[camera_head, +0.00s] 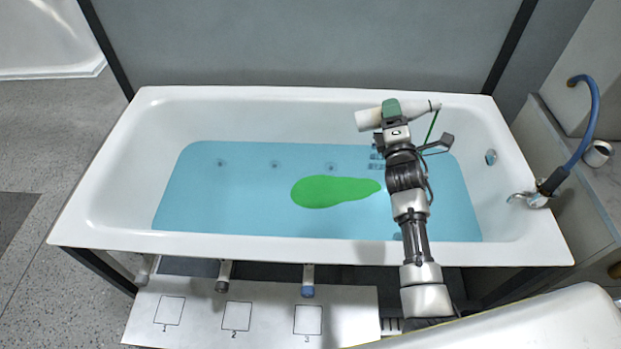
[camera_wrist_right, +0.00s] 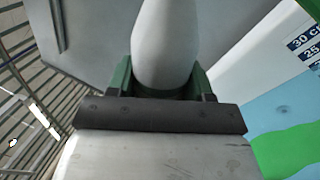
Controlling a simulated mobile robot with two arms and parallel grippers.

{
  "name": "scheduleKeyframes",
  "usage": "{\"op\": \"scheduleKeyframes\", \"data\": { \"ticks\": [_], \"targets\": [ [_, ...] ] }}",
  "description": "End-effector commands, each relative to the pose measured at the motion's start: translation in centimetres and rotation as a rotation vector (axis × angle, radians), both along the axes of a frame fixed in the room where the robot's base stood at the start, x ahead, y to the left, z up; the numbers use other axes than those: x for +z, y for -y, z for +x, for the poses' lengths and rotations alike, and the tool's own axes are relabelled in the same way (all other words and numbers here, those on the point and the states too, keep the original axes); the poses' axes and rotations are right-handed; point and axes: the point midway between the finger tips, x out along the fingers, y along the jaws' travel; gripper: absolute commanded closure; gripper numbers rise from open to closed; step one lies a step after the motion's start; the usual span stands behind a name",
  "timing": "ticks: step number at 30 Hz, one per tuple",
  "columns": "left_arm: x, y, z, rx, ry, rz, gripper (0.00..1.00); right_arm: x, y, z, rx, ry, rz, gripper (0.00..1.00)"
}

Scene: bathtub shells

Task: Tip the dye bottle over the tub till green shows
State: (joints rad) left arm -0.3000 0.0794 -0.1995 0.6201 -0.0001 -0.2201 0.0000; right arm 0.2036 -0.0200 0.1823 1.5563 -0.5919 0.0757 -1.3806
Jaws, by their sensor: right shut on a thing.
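My right gripper (camera_head: 391,110) is shut on the white dye bottle (camera_head: 368,120) and holds it above the far right part of the tub (camera_head: 130,160). The bottle lies nearly level, its narrow end to the right. A thin green line (camera_head: 432,126) runs down from near that end; I cannot tell if it is dye. A bright green patch (camera_head: 335,191) shows in the blue water (camera_head: 230,200), left of my right arm. In the right wrist view the bottle (camera_wrist_right: 165,45) sits between the green fingers (camera_wrist_right: 160,88), and green (camera_wrist_right: 288,152) shows in the water. My left gripper is not in view.
A blue hose (camera_head: 591,120) and tap (camera_head: 535,199) stand at the tub's right end. A grey panel (camera_head: 300,45) rises behind the tub. A white board (camera_head: 190,330) with numbered squares lies in front. The tub's left half is clear.

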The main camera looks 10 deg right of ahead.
Motion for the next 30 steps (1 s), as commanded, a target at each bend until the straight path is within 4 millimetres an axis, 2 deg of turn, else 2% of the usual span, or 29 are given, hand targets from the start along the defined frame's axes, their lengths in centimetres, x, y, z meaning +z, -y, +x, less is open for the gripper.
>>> {"op": "scheduleKeyframes", "data": {
  "ticks": [1, 4, 15, 24, 30],
  "targets": [
    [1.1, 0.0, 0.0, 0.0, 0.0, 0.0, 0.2, 0.9, 0.1, 0.0, 0.001, -0.02, -0.088, 0.77],
    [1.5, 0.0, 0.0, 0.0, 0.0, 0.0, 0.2, 0.9, 0.0, 0.0, 0.001, -0.047, -0.196, 0.77],
    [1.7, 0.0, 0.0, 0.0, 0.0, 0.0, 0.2, 1.0, 0.0, 0.0, -0.001, -0.062, -0.259, 0.77],
    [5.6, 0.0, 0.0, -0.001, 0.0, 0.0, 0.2, 2.7, 0.0, 0.0, 0.001, -0.162, -0.678, 0.77],
    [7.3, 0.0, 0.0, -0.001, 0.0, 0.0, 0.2, 3.0, 0.0, 0.0, 0.001, -0.208, -0.869, 0.77]
  ]
}}
